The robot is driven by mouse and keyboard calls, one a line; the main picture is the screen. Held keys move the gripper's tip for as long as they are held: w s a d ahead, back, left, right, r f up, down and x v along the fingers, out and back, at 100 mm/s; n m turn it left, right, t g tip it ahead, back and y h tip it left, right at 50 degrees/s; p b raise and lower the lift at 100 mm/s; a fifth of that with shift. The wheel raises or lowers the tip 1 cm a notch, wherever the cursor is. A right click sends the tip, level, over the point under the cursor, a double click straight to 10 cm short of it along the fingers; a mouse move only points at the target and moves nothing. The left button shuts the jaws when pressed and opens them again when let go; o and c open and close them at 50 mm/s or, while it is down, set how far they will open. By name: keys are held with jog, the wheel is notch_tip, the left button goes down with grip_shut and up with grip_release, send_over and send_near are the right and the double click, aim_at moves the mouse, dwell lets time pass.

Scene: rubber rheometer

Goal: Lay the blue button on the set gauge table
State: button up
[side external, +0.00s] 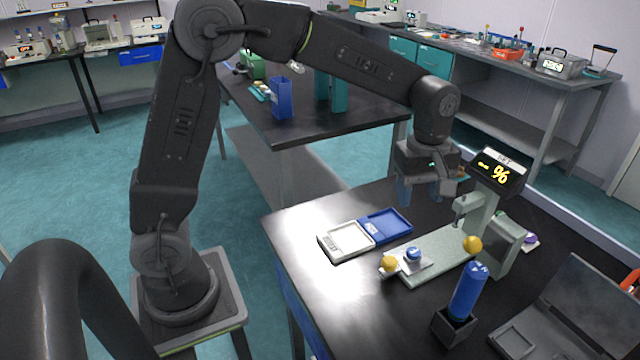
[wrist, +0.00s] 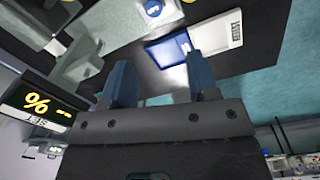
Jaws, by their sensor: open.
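The blue button (side external: 413,253) sits on a small pale square plate at the left end of the set gauge's light green base (side external: 440,264). It also shows at the top edge of the wrist view (wrist: 153,7). The set gauge has a column, a downward probe (side external: 459,212) and a dark display (side external: 497,172) with a yellow percent sign, which also shows in the wrist view (wrist: 38,108). I cannot clearly make out its table under the probe. My gripper (side external: 425,198) is open and empty above the bench behind the gauge, apart from the button; its two blue fingers show in the wrist view (wrist: 162,85).
A yellow ball-like knob (side external: 390,264) is left of the button, and another (side external: 472,244) is by the column. A white tray (side external: 347,239) and blue tray (side external: 385,226) lie left. A blue cylinder (side external: 467,292) stands in a black holder in front. A dark laptop-like case (side external: 560,310) is at right.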

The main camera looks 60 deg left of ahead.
jog(key=s+a+r+m+t, duration=0.2)
jog(key=s+m, duration=0.5)
jog(key=s, duration=0.4)
jog(key=s+a+r+m+t, duration=0.2)
jog(key=s+m, duration=0.5)
jog(key=s, duration=0.4)
notch_tip(320, 180, up, 2)
jog(key=shift+a+r+m+t, duration=0.1)
jog(key=shift+a+m+t, duration=0.2)
jog(key=shift+t, duration=0.3)
